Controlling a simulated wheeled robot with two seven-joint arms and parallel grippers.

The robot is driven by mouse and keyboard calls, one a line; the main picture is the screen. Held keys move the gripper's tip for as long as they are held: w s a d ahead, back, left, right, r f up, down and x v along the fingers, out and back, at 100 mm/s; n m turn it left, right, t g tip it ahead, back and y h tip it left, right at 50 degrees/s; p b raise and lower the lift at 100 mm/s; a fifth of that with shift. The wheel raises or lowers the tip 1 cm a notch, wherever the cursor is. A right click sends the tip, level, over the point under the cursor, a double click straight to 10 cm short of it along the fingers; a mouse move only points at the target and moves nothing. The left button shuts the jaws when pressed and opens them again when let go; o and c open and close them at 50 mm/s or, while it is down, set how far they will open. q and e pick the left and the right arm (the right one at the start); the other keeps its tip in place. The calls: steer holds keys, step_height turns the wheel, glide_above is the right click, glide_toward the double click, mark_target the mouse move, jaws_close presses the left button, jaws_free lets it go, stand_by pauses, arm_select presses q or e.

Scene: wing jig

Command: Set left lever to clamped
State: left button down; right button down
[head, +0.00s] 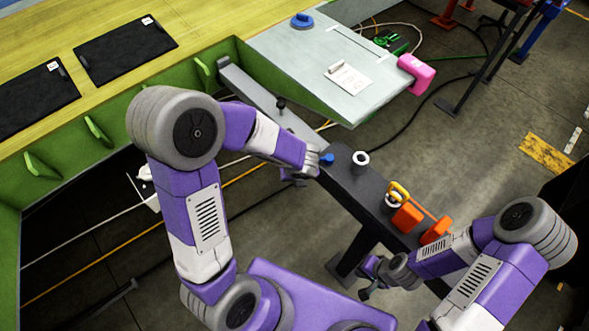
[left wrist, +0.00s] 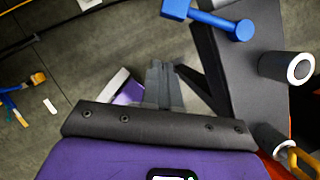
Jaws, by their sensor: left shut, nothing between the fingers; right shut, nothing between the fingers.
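A blue lever (left wrist: 208,17) shows at the top of the left wrist view, a bar with a round knob end beside the dark beam (left wrist: 240,70). In the head view only a small blue part of it (head: 327,159) shows at the beam's left end. My left gripper (left wrist: 165,78) is shut and empty, below and left of the lever and apart from it. In the head view the left gripper (head: 300,178) is partly hidden by its own wrist. My right gripper (head: 368,283) is shut and empty, low beside the beam's near side. I cannot tell the lever's setting.
The beam carries dark posts with pale tops (head: 360,159), a yellow ring (head: 399,191) and orange blocks (head: 407,217). A grey panel (head: 330,70) with a pink block (head: 416,73) lies behind. A green-sided bench (head: 110,110) stands at left. Cables cross the floor.

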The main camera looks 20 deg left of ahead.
arm_select(q)
steer(key=p+v, duration=0.1)
steer(key=v, duration=0.4)
steer(key=shift+r, duration=0.45)
steer(key=s+d+f+n+g+h+b, duration=0.1)
steer(key=s+d+f+n+h+b, duration=0.1)
steer(key=f+n, duration=0.8)
steer(key=s+d+f+n+g+h+b, duration=0.1)
steer(key=s+f+n+b, duration=0.4)
steer(key=f+n, duration=0.6)
steer(key=s+d+f+n+g+h+b, duration=0.1)
steer(key=s+d+f+n+h+b, duration=0.2)
steer(key=f+n, duration=0.8)
step_height(320, 180, down, 4)
steer(key=shift+s+d+r+h+b, duration=0.1)
steer(key=shift+s+d+h+b, duration=0.2)
steer(key=shift+s+d+b, duration=0.5)
